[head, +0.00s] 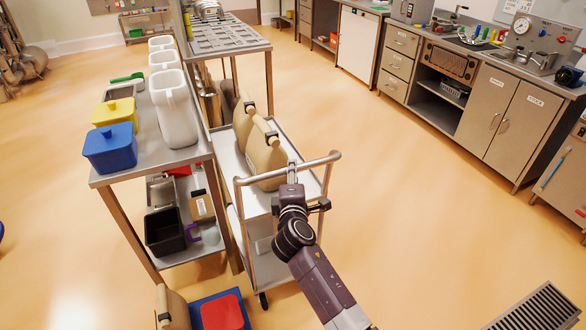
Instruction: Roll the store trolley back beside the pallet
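The store trolley (312,190) is a steel cart with a white top deck, a lower shelf and a push bar at its near end. It stands close along the right side of a steel bench. Several tan jerrycans (265,158) with black caps stand upright on its top deck. My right gripper (291,174) is at the middle of the push bar and appears shut on it; its fingertips are small and partly hidden. My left gripper is out of view. I cannot make out a pallet in this view.
The steel bench (183,155) carries white containers, a yellow tub (115,112) and a blue tub (110,148). A red-and-blue item (222,312) and a tan container (172,308) are by the trolley's near left. Open floor (400,200) lies right, with a floor grate (540,308) and cabinets beyond.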

